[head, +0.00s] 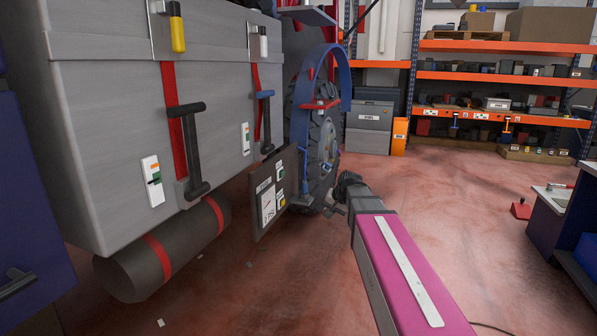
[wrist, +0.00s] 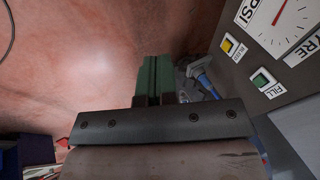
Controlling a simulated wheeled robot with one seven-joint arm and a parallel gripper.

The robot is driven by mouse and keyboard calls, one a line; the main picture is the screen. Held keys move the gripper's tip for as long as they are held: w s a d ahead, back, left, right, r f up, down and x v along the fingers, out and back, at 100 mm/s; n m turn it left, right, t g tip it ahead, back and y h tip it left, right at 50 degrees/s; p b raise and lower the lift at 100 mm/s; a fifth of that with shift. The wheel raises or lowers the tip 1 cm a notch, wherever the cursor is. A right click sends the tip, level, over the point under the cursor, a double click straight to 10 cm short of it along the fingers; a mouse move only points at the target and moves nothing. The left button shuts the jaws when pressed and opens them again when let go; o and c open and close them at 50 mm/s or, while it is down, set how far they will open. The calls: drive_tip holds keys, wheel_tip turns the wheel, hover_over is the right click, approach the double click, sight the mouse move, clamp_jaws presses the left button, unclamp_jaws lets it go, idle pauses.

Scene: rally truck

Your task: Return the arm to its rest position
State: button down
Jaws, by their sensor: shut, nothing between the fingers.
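My gripper (wrist: 155,62) shows in the wrist view with its two green fingers together, shut and empty. Red floor lies behind the fingers. In the head view my magenta arm (head: 385,255) reaches from the lower right toward the middle, and its dark far end is just right of the truck's wheel (head: 322,150). The fingers are too small to make out there. The dark gauge panel (head: 275,195) stands left of my arm's end. In the wrist view the panel (wrist: 245,75), with a yellow button and a green FILL button, is right of the fingers and apart from them.
Orange shelving (head: 500,78) stands at the back right, and a blue bench (head: 560,225) at the right edge. The floor between (head: 450,190) is mostly clear.

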drive_tip(key=s+d+f+n+g+h, duration=0.1)
drive_tip(key=s+d+f+g+h, duration=0.1)
drive_tip(key=s+f, duration=0.8)
drive_tip(key=s+d+f+n+g+h, duration=0.2)
drive_tip(key=s+d+f, duration=0.3)
drive_tip(key=s+f, duration=0.5)
drive_tip(key=shift+s, duration=0.65)
